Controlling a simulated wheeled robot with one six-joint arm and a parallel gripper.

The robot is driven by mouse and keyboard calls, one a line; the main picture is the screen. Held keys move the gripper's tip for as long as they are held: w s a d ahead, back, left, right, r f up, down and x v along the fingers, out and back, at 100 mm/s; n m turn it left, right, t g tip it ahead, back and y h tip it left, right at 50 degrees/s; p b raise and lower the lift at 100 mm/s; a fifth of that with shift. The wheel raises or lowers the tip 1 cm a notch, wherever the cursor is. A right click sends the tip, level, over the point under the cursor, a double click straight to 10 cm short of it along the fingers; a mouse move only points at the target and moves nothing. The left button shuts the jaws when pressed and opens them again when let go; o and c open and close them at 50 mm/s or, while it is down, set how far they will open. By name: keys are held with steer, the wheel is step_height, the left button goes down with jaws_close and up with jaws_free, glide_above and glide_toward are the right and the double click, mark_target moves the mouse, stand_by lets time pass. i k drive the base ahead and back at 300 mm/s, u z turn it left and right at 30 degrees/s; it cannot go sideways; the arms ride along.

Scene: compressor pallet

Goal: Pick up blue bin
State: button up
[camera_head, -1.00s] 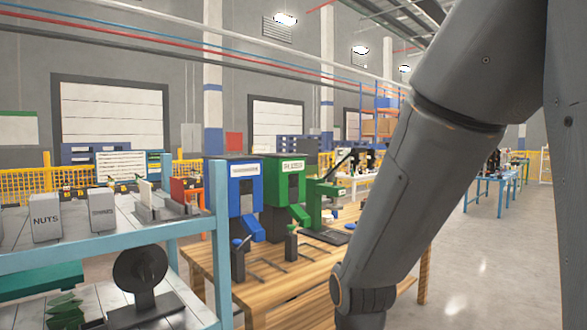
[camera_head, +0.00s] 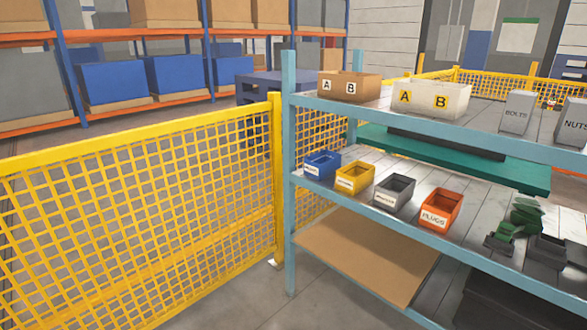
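A small blue bin (camera_head: 322,164) with a white label on its front sits at the left end of the middle shelf of a light-blue rack. It is close to the rack's left front post. A yellow bin (camera_head: 355,177) stands just right of it. Larger blue boxes (camera_head: 174,77) sit on the orange and blue racking at the back left. My gripper is not in view.
A grey bin (camera_head: 394,193) and an orange bin (camera_head: 441,208) marked PLUGS continue the row. The rack's middle shelf (camera_head: 345,198) has an upper shelf above it. A yellow mesh fence (camera_head: 140,220) stands left of the rack. Bare floor (camera_head: 325,305) shows below.

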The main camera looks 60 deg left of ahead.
mark_target(318, 166)
steer(key=u, duration=2.55)
steer(key=i, duration=2.2)
steer(key=z, duration=0.1)
